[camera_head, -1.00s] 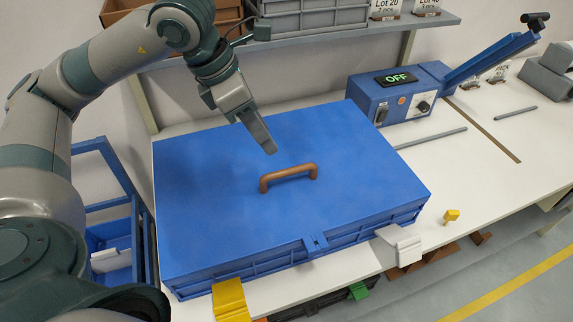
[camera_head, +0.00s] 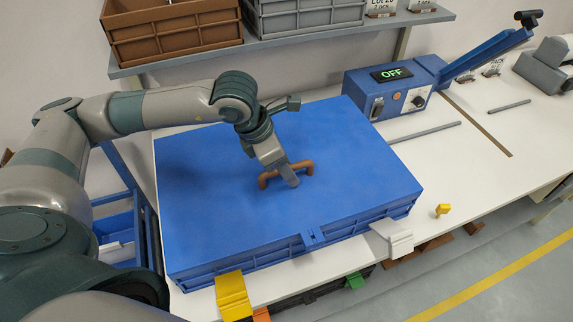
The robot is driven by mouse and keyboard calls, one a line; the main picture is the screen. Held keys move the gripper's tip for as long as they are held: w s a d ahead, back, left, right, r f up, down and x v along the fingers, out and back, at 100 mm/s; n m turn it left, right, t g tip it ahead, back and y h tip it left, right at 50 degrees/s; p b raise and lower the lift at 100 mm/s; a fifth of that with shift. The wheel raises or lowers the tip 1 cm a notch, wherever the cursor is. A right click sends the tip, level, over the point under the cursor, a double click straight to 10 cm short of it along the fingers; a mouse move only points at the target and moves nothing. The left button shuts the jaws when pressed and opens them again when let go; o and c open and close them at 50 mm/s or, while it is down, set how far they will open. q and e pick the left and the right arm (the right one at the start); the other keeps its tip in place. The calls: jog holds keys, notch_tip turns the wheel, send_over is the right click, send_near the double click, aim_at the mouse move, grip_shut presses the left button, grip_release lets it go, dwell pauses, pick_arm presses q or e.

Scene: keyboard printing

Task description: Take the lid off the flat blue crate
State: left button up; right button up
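The flat blue crate (camera_head: 240,262) stands on the white table with its blue lid (camera_head: 210,200) on top. A brown handle (camera_head: 304,164) rises from the middle of the lid. My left gripper (camera_head: 291,180) points down at the handle, and its finger crosses in front of the handle bar. Only one finger shows clearly, so I cannot tell whether it is open or closed around the bar. A blue latch (camera_head: 314,237) sits at the middle of the crate's front edge. My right gripper is not in view.
A blue machine (camera_head: 395,92) with an OFF display stands at the back right. A shelf (camera_head: 270,48) with brown and grey crates runs behind. A yellow bracket (camera_head: 233,296), a white bracket (camera_head: 394,238) and a small yellow piece (camera_head: 443,210) lie along the front edge.

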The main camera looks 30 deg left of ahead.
pick_arm(q)
jog(key=shift+f, duration=0.15)
grip_shut()
jog(key=c, duration=0.9)
grip_release()
grip_shut()
jog(key=shift+r+p, duration=0.35)
jog(key=shift+r, duration=1.45)
jog(key=shift+w+r, duration=0.1)
jog(key=shift+r, duration=0.1)
